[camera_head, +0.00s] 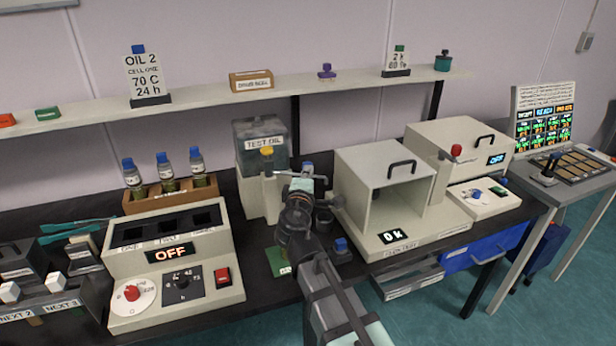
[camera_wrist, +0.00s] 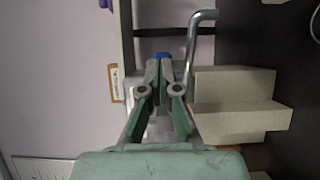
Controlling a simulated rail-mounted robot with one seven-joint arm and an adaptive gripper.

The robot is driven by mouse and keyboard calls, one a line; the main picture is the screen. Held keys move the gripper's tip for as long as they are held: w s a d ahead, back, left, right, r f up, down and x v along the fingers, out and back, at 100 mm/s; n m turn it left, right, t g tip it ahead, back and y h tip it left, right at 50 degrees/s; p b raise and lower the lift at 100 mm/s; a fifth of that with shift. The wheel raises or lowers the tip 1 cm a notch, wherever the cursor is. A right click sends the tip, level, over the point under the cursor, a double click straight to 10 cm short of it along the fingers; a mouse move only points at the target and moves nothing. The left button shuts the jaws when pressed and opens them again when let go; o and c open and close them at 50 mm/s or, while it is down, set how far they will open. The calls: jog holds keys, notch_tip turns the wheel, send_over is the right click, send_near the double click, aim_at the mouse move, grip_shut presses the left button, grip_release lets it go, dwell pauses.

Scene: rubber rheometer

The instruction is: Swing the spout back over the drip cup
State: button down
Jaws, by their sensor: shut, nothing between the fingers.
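The oil tank (camera_head: 260,140), labelled TEST OIL, stands on a beige stepped stand (camera_head: 258,195) with a yellow knob on its front. The stand also shows in the wrist view (camera_wrist: 235,105). The spout, a bent metal tube (camera_wrist: 193,60), runs beside my fingers there, its end turned to the right. In the head view my arm covers most of it. My gripper (camera_head: 305,178) is shut and empty in front of the tank; its fingertips (camera_wrist: 160,68) are close to the tube, contact unclear. A blue piece (camera_wrist: 162,55) shows at the fingertips. A dark cup (camera_head: 323,214) is partly hidden behind my arm.
A white open-fronted chamber (camera_head: 385,185) stands close on the right. A rack of blue-capped bottles (camera_head: 165,190) and a control box reading OFF (camera_head: 175,265) are on the left. A small blue-topped item (camera_head: 341,246) is near the bench's front edge. A shelf (camera_head: 200,95) runs above.

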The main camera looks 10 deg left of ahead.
jog(key=shift+s, duration=0.1)
jog(key=s+d+b, duration=0.4)
jog(key=s+b, duration=0.8)
jog(key=b, duration=0.1)
jog(key=shift+d+b, duration=0.3)
dwell(0.4)
